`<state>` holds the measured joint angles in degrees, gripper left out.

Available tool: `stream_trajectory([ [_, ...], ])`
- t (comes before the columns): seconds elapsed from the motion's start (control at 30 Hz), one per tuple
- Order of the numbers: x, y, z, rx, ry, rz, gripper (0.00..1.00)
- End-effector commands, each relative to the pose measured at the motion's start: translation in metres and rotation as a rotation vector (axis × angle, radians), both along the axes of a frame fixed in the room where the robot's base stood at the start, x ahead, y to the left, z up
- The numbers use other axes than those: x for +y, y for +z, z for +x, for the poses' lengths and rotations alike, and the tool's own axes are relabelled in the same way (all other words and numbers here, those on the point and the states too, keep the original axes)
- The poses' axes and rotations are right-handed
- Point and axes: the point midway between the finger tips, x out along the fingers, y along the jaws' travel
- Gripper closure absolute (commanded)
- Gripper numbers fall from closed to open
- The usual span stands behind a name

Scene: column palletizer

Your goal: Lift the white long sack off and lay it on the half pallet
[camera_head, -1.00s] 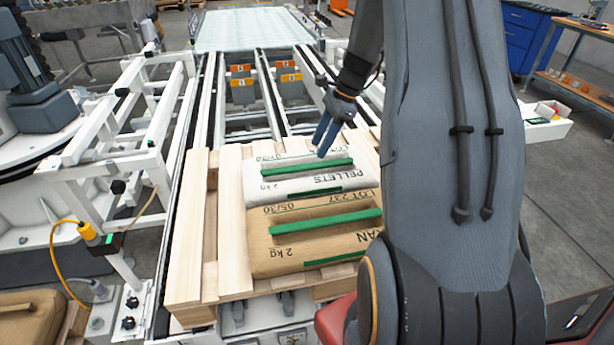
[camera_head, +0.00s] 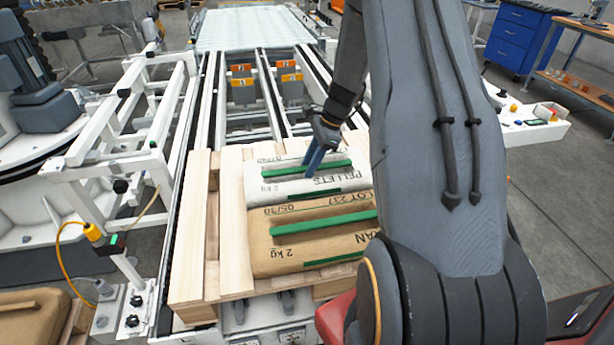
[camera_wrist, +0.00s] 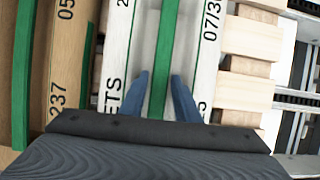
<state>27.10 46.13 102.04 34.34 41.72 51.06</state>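The white long sack (camera_head: 275,188), marked PELLETS, lies flat on a wooden pallet (camera_head: 233,240), with a raised green strip along its top. It also shows in the wrist view (camera_wrist: 145,45). My gripper (camera_head: 314,160) is over the sack's right part, pointing down. In the wrist view my gripper's (camera_wrist: 160,92) two blue fingers are apart, one on each side of the green strip (camera_wrist: 163,50). Nothing shows gripped. Whether the fingers touch the sack, I cannot tell. I cannot identify a separate half pallet with certainty.
A brown sack (camera_head: 290,250) with its own green strip lies right beside the white one on the near side. White conveyor rails (camera_head: 190,130) flank the pallet. Another brown sack (camera_head: 30,320) lies at lower left. A white frame (camera_head: 125,150) stands left. Grey floor is open at right.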

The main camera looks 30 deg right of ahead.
Motion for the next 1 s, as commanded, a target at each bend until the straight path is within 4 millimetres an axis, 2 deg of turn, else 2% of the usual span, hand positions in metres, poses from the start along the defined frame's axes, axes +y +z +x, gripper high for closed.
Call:
stream_trajectory([
  [0.03,0.0000,0.0001,0.0000,0.000,0.000,0.000,0.80],
  [0.17,-0.0002,0.0001,0.0000,0.000,0.000,0.000,1.00],
  [1.0,-0.0005,0.0006,0.0004,-0.001,0.000,0.000,1.00],
])
